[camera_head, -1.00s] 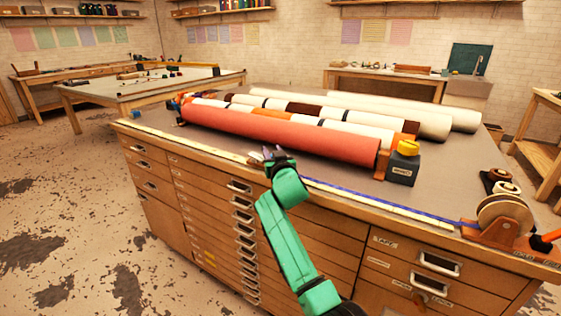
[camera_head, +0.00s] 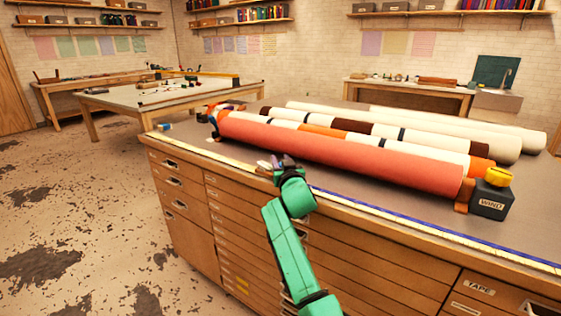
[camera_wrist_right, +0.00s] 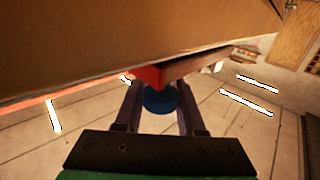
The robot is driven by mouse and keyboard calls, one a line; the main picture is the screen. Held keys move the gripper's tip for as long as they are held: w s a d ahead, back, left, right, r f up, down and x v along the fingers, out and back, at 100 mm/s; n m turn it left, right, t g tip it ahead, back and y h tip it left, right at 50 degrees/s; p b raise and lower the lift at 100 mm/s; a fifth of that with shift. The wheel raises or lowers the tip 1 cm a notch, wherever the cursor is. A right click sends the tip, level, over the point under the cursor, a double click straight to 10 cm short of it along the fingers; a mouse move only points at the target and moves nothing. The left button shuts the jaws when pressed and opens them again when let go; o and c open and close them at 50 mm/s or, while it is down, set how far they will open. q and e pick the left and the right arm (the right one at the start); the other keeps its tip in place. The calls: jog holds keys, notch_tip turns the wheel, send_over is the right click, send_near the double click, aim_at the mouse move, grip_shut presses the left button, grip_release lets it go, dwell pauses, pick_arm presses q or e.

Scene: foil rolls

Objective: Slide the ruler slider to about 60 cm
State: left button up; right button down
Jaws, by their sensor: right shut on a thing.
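The ruler (camera_head: 225,150) is a pale yellow strip along the front edge of the worktop. A blue band (camera_head: 420,227) lies along it from the right up to my right gripper (camera_head: 280,163). That gripper is at the front edge, before the left part of the red roll. In the right wrist view its fingers (camera_wrist_right: 160,92) close around a round blue knob (camera_wrist_right: 160,99) under a red-orange piece (camera_wrist_right: 150,76), which I take as the slider. The slider is mostly hidden in the head view, and no scale marks are readable. My left gripper is not in view.
A red roll (camera_head: 340,154) and several paler rolls lie on the worktop behind the ruler. A dark block with a yellow top (camera_head: 492,192) stands at their right end. The ruler's left stretch looks clear. Drawers (camera_head: 185,188) fill the cabinet front below.

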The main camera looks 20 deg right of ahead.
jog(key=shift+f, duration=0.1)
jog(key=c, duration=0.5)
grip_release()
jog(key=shift+s, duration=0.1)
jog(key=s+a, duration=0.1)
jog(key=s, duration=0.8)
jog(key=s+a, duration=0.1)
jog(key=s, duration=0.4)
jog(key=shift+s+a, duration=0.15)
jog(key=shift+a, duration=0.2)
